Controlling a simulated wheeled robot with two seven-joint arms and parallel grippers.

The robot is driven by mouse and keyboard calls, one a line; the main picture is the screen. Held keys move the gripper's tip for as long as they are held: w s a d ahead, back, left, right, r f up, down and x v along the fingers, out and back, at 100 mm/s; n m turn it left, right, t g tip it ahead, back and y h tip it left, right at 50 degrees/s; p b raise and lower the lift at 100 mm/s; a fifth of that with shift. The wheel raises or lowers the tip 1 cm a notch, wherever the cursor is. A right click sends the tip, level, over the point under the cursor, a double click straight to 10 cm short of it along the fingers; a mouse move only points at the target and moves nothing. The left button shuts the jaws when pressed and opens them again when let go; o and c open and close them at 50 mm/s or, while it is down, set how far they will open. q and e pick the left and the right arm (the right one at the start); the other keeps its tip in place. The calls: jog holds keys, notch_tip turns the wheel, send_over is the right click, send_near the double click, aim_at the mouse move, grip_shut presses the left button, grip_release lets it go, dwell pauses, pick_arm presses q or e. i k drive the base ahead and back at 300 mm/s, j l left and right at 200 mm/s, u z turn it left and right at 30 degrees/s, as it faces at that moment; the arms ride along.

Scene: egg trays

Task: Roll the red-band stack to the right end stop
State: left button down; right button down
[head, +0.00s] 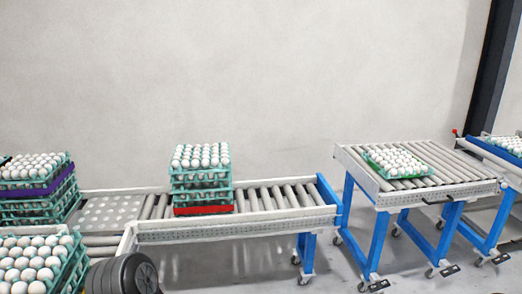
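The red-band stack (201,183) is several teal trays of white eggs, with a red band (203,210) around its bottom. It stands upright on the roller conveyor (235,230), around the middle of the visible rollers. The conveyor's right end has a blue end stop (328,190). Bare rollers (280,197) lie between the stack and that stop.
A purple-band stack (35,190) stands at the left, with another egg stack (40,265) in front of it. A separate roller table (455,165) holding one egg tray (398,162) stands right, across a gap. A dark rounded part (122,274) shows at the bottom.

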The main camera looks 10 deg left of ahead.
aim_at(201, 177)
jog(key=i+j+u, duration=0.1)
jog(key=i+u, duration=0.2)
jog(key=i, duration=0.75)
jog(key=i+l+u, duration=0.15)
jog(key=i+u, duration=0.15)
jog(key=i, duration=0.75)
